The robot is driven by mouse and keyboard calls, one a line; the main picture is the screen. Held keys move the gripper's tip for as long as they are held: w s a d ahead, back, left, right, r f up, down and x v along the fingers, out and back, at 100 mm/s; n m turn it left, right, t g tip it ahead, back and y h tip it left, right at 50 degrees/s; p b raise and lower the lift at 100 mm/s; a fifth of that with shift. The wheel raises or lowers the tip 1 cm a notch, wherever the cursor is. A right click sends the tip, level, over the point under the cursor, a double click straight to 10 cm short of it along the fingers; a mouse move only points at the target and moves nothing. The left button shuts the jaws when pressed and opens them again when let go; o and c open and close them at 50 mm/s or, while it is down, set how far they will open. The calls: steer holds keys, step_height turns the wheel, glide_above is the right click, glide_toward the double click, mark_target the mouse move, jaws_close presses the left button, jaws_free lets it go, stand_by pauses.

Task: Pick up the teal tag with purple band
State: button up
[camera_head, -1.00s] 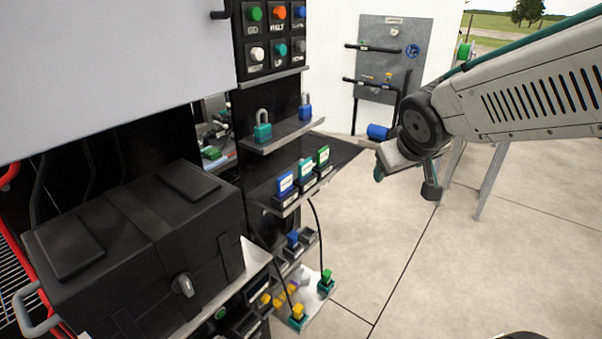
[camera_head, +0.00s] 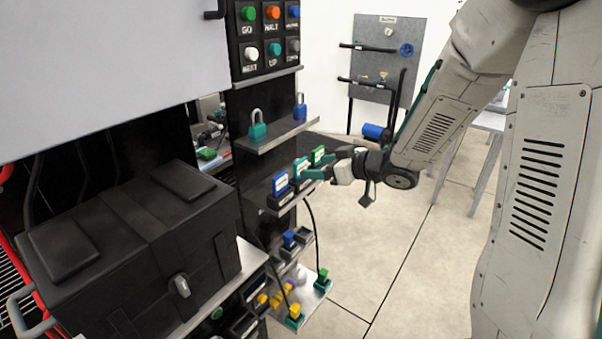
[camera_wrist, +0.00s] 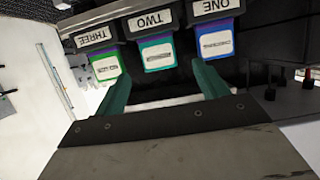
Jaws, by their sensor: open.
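The teal tag with a purple band (camera_wrist: 157,54) stands in the middle holder, labelled TWO, in the wrist view, where the labels appear upside down. In the head view the teal tag (camera_head: 301,167) is on the small shelf, between a blue tag (camera_head: 281,184) and a green tag (camera_head: 318,154). My gripper (camera_head: 322,166) is right in front of the tags. In the wrist view my gripper's two teal fingers (camera_wrist: 163,88) are apart, one toward each side of the teal tag, with nothing held between them. Whether a finger touches any tag cannot be told.
The green tag (camera_wrist: 105,68) in holder THREE and the blue tag (camera_wrist: 214,42) in holder ONE stand close on either side. A shelf with padlocks (camera_head: 272,137) is above. Cables and a lower plug tray (camera_head: 312,300) are below. Open floor lies to the right.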

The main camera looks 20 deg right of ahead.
mark_target(302, 165)
steer(key=x, duration=0.4)
steer(key=shift+w+a+f, duration=0.1)
steer(key=shift+w+f, duration=0.1)
steer(key=shift+w, duration=0.1)
steer(key=c, duration=1)
steer(key=shift+c, duration=0.4)
steer(key=shift+r, duration=0.15)
